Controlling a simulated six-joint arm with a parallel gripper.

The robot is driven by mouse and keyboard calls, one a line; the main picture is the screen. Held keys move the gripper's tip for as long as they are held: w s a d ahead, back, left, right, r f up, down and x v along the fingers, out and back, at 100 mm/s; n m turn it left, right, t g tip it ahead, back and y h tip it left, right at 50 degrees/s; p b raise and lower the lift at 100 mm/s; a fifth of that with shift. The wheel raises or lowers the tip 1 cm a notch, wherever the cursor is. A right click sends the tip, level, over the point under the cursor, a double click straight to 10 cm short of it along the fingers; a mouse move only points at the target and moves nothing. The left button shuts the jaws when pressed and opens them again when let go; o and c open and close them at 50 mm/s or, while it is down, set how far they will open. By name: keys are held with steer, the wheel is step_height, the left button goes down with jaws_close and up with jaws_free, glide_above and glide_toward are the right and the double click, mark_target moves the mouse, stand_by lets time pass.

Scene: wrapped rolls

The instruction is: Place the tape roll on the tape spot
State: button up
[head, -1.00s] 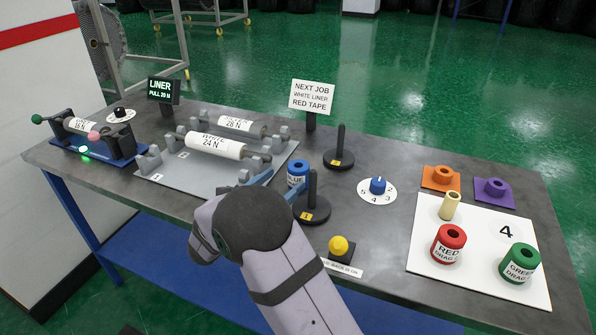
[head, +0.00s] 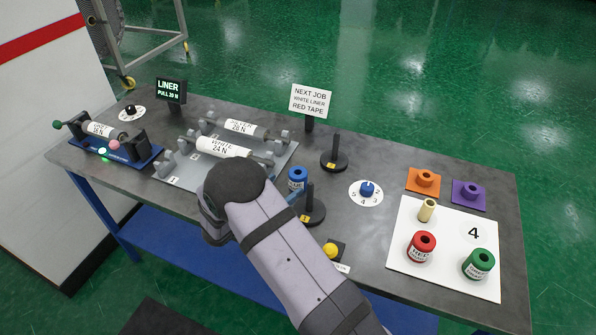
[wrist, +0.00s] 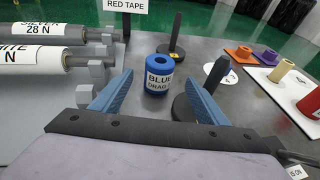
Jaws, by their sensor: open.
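A blue tape roll labelled BLUE DRAG (head: 298,179) stands upright on the table, beside the near black post (head: 311,207). The red roll (head: 421,247) and green roll (head: 479,264) stand on a white board (head: 455,275) at the right. In the wrist view the blue roll (wrist: 158,78) is ahead of my gripper (wrist: 160,82), whose blue fingers are open and apart. The roll appears between or just beyond the fingertips; the exact depth is unclear. I cannot tell which marking is the tape spot.
A sign (head: 311,100) reads NEXT JOB, WHITE LINER, RED TAPE. The far post (head: 335,153), blue dial (head: 367,188) and yellow button (head: 331,250) are near the blue roll. White (head: 224,147) and silver (head: 240,128) liner rolls lie on cradles at left. Orange (head: 425,178) and purple (head: 468,192) pieces sit at right.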

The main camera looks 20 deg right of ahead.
mark_target(293, 179)
steer(key=shift+p+x, duration=0.45)
steer(key=shift+x, duration=0.7)
steer(key=shift+w+d+p, duration=0.2)
steer(key=shift+d+p, duration=0.2)
steer(key=shift+p, duration=0.05)
steer(key=p+x, duration=0.1)
steer(key=x, duration=0.2)
steer(key=shift+p, duration=0.4)
steer(key=shift+w+d+f, duration=0.35)
steer(key=shift+w+d, duration=0.05)
steer(key=c, duration=1.4)
